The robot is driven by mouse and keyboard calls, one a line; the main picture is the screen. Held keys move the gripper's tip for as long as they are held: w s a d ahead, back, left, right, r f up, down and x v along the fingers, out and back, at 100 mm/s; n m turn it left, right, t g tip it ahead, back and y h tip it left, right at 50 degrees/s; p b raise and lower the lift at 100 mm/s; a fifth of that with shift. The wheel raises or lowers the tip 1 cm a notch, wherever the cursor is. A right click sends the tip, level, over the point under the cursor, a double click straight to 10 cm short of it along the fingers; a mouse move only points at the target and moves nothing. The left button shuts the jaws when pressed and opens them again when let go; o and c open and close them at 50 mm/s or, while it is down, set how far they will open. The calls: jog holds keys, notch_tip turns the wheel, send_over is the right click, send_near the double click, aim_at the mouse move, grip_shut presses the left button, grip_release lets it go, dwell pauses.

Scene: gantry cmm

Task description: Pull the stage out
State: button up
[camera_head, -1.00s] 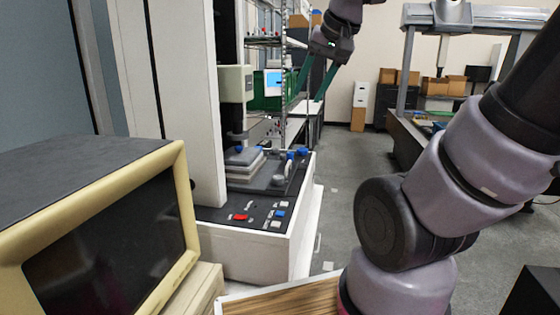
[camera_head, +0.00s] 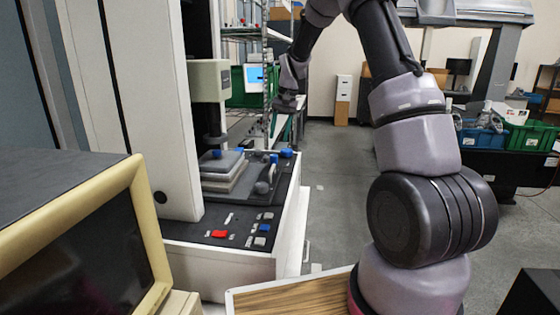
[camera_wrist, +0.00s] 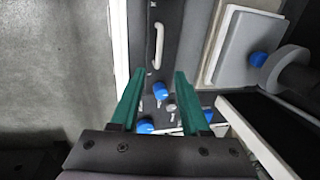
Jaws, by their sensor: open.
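The stage (camera_head: 222,172) is a stack of light grey plates with a blue knob, on the dark top of the white machine base. In the wrist view, the pale plate (camera_wrist: 232,45) of the stage is at the upper right. A white bar handle (camera_wrist: 158,38) lies on a dark strip left of it. My gripper (camera_wrist: 160,95) is open and empty, its two green fingers apart, pointing towards the area with several blue knobs (camera_wrist: 161,91). The handle lies beyond the fingertips, apart from them. In the head view, my wrist (camera_head: 286,100) is behind the machine's right side; the fingers are hard to make out.
A control panel with a red button (camera_head: 219,234) is on the base front. An old monitor (camera_head: 85,235) stands at front left. A wood-topped surface (camera_head: 290,298) is at the bottom. Wire shelving is behind the machine. Grey floor is clear to its right.

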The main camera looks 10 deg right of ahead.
aim_at(273, 166)
jog(key=f, duration=0.3)
jog(key=w+a+f, duration=0.1)
jog(key=f, duration=0.7)
jog(key=shift+w+a+f, duration=0.25)
jog(key=shift+a, duration=0.1)
grip_shut()
dwell(1.0)
